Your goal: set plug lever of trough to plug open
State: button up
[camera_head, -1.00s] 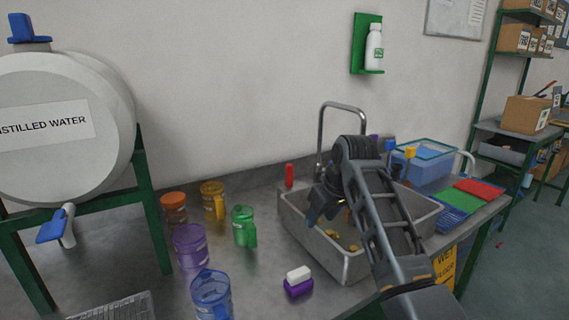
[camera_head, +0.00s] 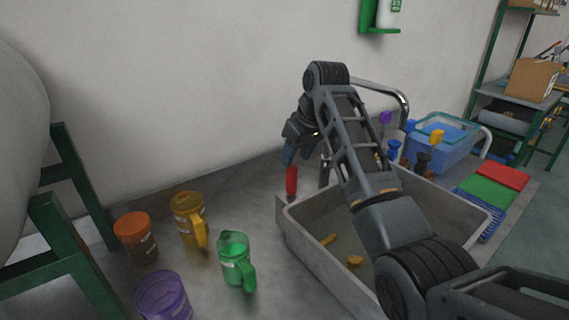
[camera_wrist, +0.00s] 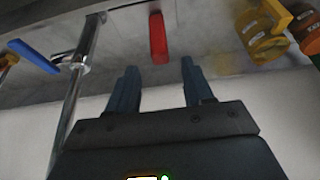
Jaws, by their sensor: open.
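The grey trough (camera_head: 350,268) stands on the bench with a few small yellow pieces inside. A red upright lever (camera_head: 291,182) stands at its back left corner; it appears to be the plug lever. The red lever is also in the wrist view (camera_wrist: 158,38), at the top middle. My gripper (camera_head: 295,155) is open and empty, just above the red lever in the head view. In the wrist view my gripper (camera_wrist: 160,78) has its two fingers apart, with the lever beyond and between their tips, not visibly touched. The plug itself is not visible.
A metal faucet pipe (camera_wrist: 78,85) rises close beside my gripper. A blue handle (camera_wrist: 32,55) is near it. Orange (camera_head: 136,238), yellow (camera_head: 188,217), green (camera_head: 235,262) and purple (camera_head: 162,298) jugs stand left of the trough. A wall is close behind.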

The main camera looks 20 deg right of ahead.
aim_at(292, 166)
jog(key=shift+p+x, duration=0.4)
jog(key=shift+x, duration=3.4)
grip_shut()
